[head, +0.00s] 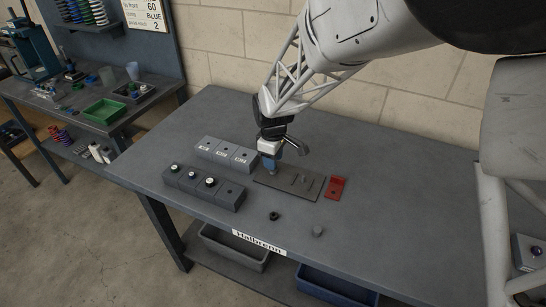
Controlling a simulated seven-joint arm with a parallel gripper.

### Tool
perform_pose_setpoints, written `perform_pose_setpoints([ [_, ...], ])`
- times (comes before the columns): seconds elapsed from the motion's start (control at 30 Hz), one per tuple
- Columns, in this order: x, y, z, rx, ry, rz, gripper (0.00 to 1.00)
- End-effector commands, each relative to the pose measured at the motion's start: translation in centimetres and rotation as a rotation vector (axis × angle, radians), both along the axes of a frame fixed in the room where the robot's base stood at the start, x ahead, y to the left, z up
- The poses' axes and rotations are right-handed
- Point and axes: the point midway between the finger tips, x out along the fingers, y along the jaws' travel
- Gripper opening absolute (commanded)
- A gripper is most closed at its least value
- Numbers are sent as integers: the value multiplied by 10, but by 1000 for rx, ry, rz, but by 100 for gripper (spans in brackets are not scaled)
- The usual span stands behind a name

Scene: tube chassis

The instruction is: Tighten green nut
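My gripper (271,169) points down over the left part of a flat dark plate (307,192) on the grey workbench. Blue parts show at its lower end, close to the plate's surface. At this size I cannot tell whether its fingers are open or shut, or whether they touch anything. Small raised pieces stand on the plate to the right of my gripper. I cannot make out a green nut; it may be hidden behind my gripper or too small to tell.
Dark blocks (229,195), some with white-topped pieces, and labelled grey blocks (226,153) stand left of the plate. A red bracket (336,187) lies on its right. A black ring (273,216) and grey knob (318,231) lie in front. The bench's right side is clear.

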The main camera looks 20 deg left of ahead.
Motion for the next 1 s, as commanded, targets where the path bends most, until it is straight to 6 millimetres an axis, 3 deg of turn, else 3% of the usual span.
perform_pose_setpoints([
  [0.6,0,0,-14,0,1,-1,38],
  [0.87,0,0,-14,0,0,-1,0],
  [1.0,0,0,-14,0,0,-1,0],
])
